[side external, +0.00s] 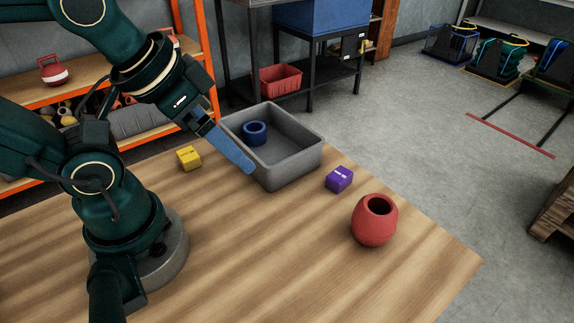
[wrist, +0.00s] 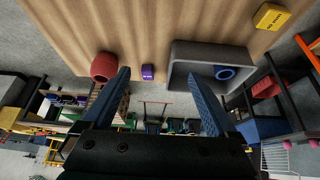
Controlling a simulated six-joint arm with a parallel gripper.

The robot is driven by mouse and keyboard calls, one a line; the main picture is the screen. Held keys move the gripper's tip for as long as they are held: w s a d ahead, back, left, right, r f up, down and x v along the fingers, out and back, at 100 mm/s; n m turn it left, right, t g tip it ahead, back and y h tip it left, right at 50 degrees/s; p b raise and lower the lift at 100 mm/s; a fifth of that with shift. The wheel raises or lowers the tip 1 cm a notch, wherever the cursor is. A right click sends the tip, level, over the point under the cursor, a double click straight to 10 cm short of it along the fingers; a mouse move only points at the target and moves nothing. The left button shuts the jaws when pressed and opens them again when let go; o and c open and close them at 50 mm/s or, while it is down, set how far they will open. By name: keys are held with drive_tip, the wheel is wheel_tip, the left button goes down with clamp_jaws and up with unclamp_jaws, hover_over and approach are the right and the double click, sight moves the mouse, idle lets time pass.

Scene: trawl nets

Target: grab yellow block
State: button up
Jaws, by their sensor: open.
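The yellow block (side external: 189,158) sits on the wooden table at the back left, left of the grey bin. In the wrist view the yellow block (wrist: 271,16) is at the top right corner. My gripper (side external: 240,160) is above the table in front of the grey bin, to the right of the yellow block and apart from it. In the wrist view my gripper (wrist: 163,82) shows two blue fingers spread wide with nothing held between them.
The grey bin (side external: 297,167) holds a blue ring (side external: 255,133). A purple block (side external: 339,179) and a red vase (side external: 375,221) stand to its right. The wooden table (side external: 300,270) is clear at the front. An orange shelf (side external: 195,60) stands behind the table.

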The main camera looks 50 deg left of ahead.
drive_tip(key=shift+f, duration=0.1)
drive_tip(key=m+g+y, duration=0.8)
drive_tip(key=m+y, duration=0.1)
approach(189, 155)
drive_tip(key=s, duration=0.1)
drive_tip(key=s+d+f, duration=0.1)
drive_tip(key=s, duration=0.2)
drive_tip(key=shift+s+d+f, duration=0.35)
drive_tip(key=a+m+y, duration=0.1)
drive_tip(key=m, duration=0.1)
drive_tip(key=w+a+f+m+y, duration=0.1)
drive_tip(key=m, duration=0.1)
drive_tip(key=a+f+m+t+y, duration=0.1)
drive_tip(key=a+m, duration=0.1)
drive_tip(key=shift+w+f+m+y, duration=0.25)
drive_tip(key=shift+w+m+y, duration=0.15)
drive_tip(key=shift+w+a+f+m+t+y, duration=0.15)
drive_tip(key=shift+w+a+f+m+t, duration=0.15)
drive_tip(key=shift+m, duration=0.25)
drive_tip(key=shift+w+a+f+m+t+y, duration=0.1)
drive_tip(key=shift+f+m+t+y, duration=0.1)
drive_tip(key=shift+m+t, duration=0.3)
drive_tip(key=shift+x, duration=2.6)
drive_tip(key=shift+c, duration=0.3)
